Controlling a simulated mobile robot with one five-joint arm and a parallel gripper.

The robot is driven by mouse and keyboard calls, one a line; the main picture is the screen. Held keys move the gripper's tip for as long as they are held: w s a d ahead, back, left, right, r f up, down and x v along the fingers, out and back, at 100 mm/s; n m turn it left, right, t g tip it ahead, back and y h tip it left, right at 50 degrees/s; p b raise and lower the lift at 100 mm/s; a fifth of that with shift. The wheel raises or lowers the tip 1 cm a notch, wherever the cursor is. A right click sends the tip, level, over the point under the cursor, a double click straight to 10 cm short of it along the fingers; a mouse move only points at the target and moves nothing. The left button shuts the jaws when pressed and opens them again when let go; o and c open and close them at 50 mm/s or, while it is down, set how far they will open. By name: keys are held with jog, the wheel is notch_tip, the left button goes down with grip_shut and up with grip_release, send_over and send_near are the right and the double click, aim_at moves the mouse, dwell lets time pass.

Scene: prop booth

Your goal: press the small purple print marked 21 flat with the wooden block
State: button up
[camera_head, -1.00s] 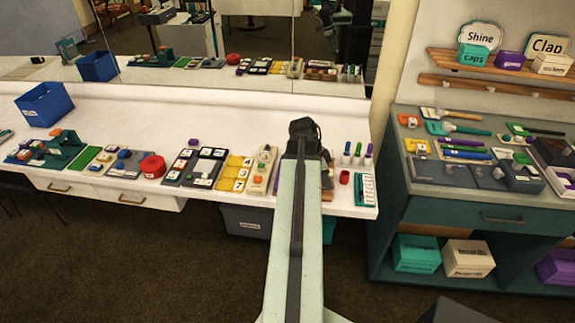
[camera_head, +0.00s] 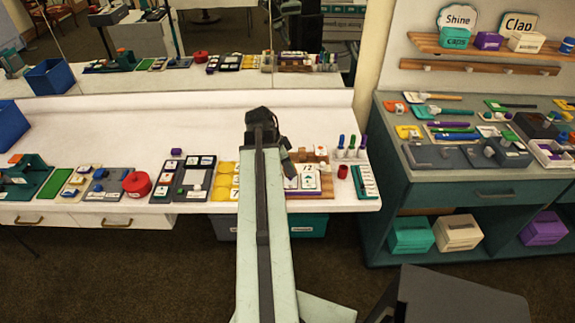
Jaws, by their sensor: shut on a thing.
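My gripper (camera_head: 270,138) is at the far end of my pale green arm, over the right part of the white bench. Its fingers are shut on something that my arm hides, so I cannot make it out. Just right of it lies a purple-edged printed piece (camera_head: 307,178) with a mark that looks like 12. I cannot read a 21 anywhere. Brown wooden pieces (camera_head: 306,157) stand just behind the print. I cannot tell if one of them is the wooden block. The gripper's height above the bench is unclear.
Markers (camera_head: 352,150), a small red cup (camera_head: 343,172) and a teal tray (camera_head: 366,185) stand to the right. Yellow tiles (camera_head: 222,181), a dark tray (camera_head: 191,178) and a red tin (camera_head: 137,184) are to the left. The bench's back strip is mostly clear. A teal cabinet (camera_head: 460,205) stands at right.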

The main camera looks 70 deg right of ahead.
aim_at(289, 182)
jog(key=m, duration=0.3)
jog(key=shift+s+a+r+m, duration=0.1)
jog(key=shift+r+m, duration=0.2)
jog(key=f+b, duration=0.4)
jog(key=f, duration=0.1)
jog(key=shift+d+b, duration=0.35)
jog(key=shift+b, duration=0.05)
jog(key=shift+f+b, duration=0.55)
dwell(1.5)
jog(key=r+p, duration=0.6)
jog(key=shift+a, duration=0.35)
dwell(0.6)
